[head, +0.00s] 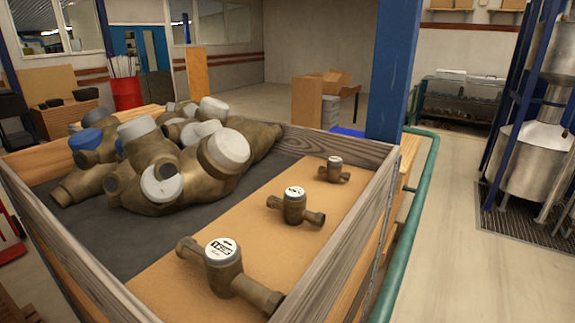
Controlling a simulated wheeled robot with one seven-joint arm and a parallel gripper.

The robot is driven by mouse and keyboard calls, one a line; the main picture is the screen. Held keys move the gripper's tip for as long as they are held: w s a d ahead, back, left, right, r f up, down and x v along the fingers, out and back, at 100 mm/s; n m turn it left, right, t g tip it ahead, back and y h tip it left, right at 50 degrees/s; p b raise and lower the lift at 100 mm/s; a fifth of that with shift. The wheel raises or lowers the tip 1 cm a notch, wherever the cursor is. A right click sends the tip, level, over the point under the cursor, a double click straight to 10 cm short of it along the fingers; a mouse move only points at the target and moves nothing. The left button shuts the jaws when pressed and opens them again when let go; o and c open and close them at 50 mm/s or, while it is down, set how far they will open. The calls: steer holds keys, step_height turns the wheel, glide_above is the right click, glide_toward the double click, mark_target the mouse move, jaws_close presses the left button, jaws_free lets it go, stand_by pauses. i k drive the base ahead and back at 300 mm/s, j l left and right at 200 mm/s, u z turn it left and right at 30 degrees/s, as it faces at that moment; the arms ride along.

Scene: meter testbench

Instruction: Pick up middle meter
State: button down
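Three separate brass water meters with white round caps stand in a row on a tan board (185,285) inside a wooden crate. The middle meter (294,207) is upright, with pipe ends out to its left and right. The near meter (222,268) is larger in view, at the lower middle, with a printed white cap. The far meter (334,170) is the smallest in view, near the crate's back right. Gaps of bare board lie between the three. My gripper is not in the head view.
A pile of large brass meters (165,165) fills the crate's left side on a dark mat (125,240). Raised wooden crate walls (345,247) surround the board. A blue post (392,70) and a green rail (415,215) stand close on the right. Open floor (480,270) lies beyond.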

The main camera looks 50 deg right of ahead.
mark_target(293, 206)
steer(key=l+u, duration=0.1)
steer(key=l, duration=2.4)
steer(key=k, duration=0.05)
